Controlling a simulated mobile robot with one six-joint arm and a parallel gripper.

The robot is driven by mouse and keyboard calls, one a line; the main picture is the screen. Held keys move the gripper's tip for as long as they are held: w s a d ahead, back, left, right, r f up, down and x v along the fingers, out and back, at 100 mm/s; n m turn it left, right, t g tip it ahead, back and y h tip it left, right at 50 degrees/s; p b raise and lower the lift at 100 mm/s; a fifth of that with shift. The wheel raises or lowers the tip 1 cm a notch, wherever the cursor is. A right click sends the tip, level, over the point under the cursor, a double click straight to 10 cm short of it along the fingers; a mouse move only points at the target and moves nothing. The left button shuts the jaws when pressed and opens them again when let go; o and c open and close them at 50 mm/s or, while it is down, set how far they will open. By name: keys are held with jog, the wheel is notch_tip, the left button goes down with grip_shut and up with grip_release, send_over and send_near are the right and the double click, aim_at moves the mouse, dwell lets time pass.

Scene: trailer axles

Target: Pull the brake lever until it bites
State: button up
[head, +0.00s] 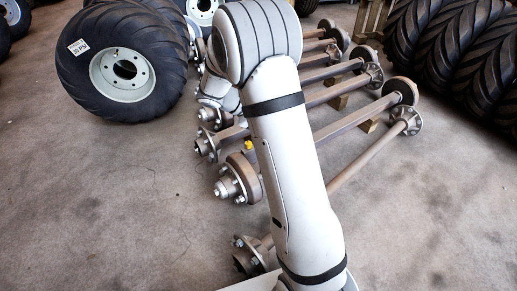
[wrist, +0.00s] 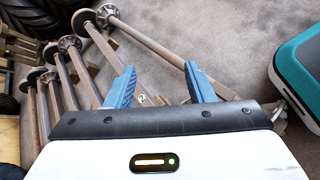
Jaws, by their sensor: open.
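My gripper (wrist: 160,69) shows in the wrist view as two blue fingers, spread apart with nothing held between them. In the head view my arm hides it. Brown axles (wrist: 146,43) run below the fingers. One axle beam bears a small white tag marked 2 (wrist: 142,100), seen between the fingers near the left one. In the head view a small yellow part (head: 248,145) stands beside an axle's hub and drum (head: 237,179), just left of my arm. I cannot tell whether it belongs to the brake lever. No lever is clearly visible in the wrist view.
Several axles lie side by side, some on wooden blocks (head: 369,125). A large tyre (head: 165,52) with a grey rim and a 30 PSI label stands at the left. More tyres (head: 437,40) line the right. The concrete floor at the lower left is clear.

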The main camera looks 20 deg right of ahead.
jog(key=w+a+f+n+t+h+b, duration=0.1)
jog(key=w+f+n+t+h+b, duration=0.25)
jog(key=f, duration=0.75)
jog(key=w+a+f+n+t+b, duration=0.15)
jog(key=w+f+n+b, duration=0.25)
jog(key=w+f, duration=0.5)
jog(key=w+f+n+t+h+b, duration=0.2)
jog(key=w+f+n+t+b, duration=0.15)
jog(key=f, duration=0.95)
jog(key=shift+g, duration=0.35)
jog(key=x, duration=0.2)
jog(key=b+x, duration=0.1)
jog(key=x, duration=0.4)
jog(key=shift+w+r, duration=0.1)
jog(key=shift+r, duration=0.2)
grip_shut()
